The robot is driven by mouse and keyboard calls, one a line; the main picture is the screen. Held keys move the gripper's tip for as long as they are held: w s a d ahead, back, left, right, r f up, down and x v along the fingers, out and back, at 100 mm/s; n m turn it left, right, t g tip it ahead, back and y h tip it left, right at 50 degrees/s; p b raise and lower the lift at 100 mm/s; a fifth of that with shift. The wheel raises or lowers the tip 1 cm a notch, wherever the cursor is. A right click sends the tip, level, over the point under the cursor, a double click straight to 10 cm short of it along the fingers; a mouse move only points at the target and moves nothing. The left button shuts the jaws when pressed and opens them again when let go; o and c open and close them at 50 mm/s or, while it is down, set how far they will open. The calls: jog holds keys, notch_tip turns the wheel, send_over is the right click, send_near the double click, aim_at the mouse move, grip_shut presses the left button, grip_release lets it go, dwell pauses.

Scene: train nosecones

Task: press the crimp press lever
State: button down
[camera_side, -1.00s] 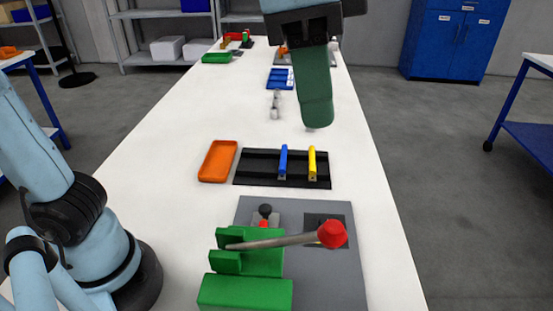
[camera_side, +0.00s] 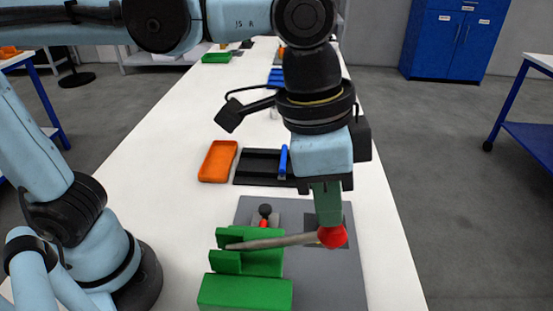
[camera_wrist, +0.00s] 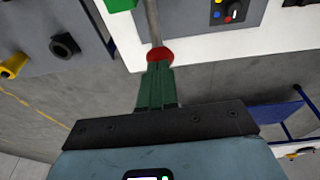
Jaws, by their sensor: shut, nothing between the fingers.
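The green crimp press (camera_side: 247,262) stands on a grey plate (camera_side: 322,285) at the front of the table. Its grey lever (camera_side: 275,242) reaches to the right and ends in a red knob (camera_side: 333,237). My gripper (camera_side: 328,220) points down with its green fingers shut and empty. The fingertips are right at the top of the red knob, touching it or very near; I cannot tell which. In the wrist view the shut fingers (camera_wrist: 157,75) end at the red knob (camera_wrist: 159,57), with the lever (camera_wrist: 153,22) running beyond it.
A small red and black part (camera_side: 264,215) stands behind the press. An orange tray (camera_side: 217,161) and a black rack (camera_side: 258,167) with a blue-handled item (camera_side: 283,160) lie farther back. My arm hides the rack's right end. The table's right edge is close to my gripper.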

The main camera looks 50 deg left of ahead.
jog(key=shift+f, duration=0.25)
jog(key=shift+d, duration=0.1)
jog(key=shift+w+d+f+g+y, duration=0.2)
jog(key=shift+w+f+g+y, duration=0.05)
jog(key=shift+f, duration=0.2)
jog(key=shift+w+d+f+g+y, duration=0.2)
jog(key=shift+f+g+y, duration=0.05)
jog(key=shift+f, duration=0.2)
notch_tip(320, 180, down, 9)
jog(key=w+d, duration=0.1)
jog(key=shift+f, duration=0.15)
jog(key=shift+w, duration=0.1)
dwell(0.5)
jog(key=w+d+r, duration=0.2)
jog(key=r, duration=0.4)
jog(key=w+d+r, duration=0.3)
jog(key=r, duration=0.3)
jog(key=shift+w+r, duration=0.3)
